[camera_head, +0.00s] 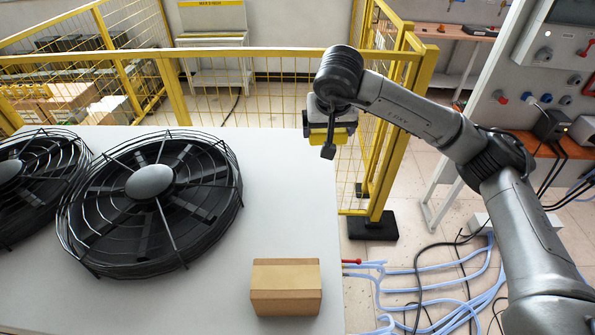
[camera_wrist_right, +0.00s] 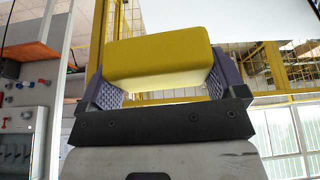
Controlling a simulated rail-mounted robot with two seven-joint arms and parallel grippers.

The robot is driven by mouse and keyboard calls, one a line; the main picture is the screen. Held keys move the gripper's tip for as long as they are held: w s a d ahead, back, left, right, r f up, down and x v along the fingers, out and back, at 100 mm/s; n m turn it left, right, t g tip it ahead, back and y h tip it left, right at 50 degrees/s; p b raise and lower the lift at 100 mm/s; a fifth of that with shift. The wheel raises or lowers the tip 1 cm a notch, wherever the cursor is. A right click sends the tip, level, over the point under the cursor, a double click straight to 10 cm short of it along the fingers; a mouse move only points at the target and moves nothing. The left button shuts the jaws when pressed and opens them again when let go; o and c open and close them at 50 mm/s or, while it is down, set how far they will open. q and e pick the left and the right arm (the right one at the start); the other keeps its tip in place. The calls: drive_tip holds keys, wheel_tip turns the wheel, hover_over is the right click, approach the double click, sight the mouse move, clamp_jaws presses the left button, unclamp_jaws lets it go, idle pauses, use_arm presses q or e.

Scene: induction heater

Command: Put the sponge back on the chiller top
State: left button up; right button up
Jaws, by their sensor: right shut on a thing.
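The yellow sponge (camera_wrist_right: 158,55) is between the two fingers of my right gripper (camera_wrist_right: 160,85) in the right wrist view. In the head view my right gripper (camera_head: 328,135) holds the sponge (camera_head: 341,137) in the air near the right edge of the chiller top (camera_head: 260,215). One finger partly covers the sponge there. The chiller top is a flat light-grey surface. My left gripper is not in view.
Two large black caged fans (camera_head: 150,200) (camera_head: 25,180) take up the left of the chiller top. A brown cardboard box (camera_head: 286,287) sits near its front right. A yellow mesh fence (camera_head: 270,95) stands behind. Blue hoses (camera_head: 430,290) lie on the floor.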

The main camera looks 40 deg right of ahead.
drive_tip(key=d+f+b, duration=0.1)
drive_tip(key=d+f+m+b, duration=0.1)
drive_tip(key=d, duration=0.1)
drive_tip(key=shift+w+d, duration=0.15)
drive_tip(key=shift+w, duration=0.05)
drive_tip(key=shift+w+d+f, duration=0.1)
drive_tip(key=shift+w, duration=0.15)
hover_over(298, 151)
drive_tip(key=f, duration=0.4)
drive_tip(key=s+f, duration=0.1)
drive_tip(key=f, duration=0.1)
drive_tip(key=shift+a+f+p, duration=0.25)
drive_tip(key=shift+a+p, duration=0.05)
drive_tip(key=shift+a, duration=0.1)
drive_tip(key=shift+f, duration=2.1)
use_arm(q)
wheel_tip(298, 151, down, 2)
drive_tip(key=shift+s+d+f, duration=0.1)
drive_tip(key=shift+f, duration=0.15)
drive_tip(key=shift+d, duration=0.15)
use_arm(e)
drive_tip(key=o, duration=0.5)
drive_tip(key=shift+f, duration=0.1)
drive_tip(key=shift+c, duration=0.2)
drive_tip(key=shift+o, duration=0.8)
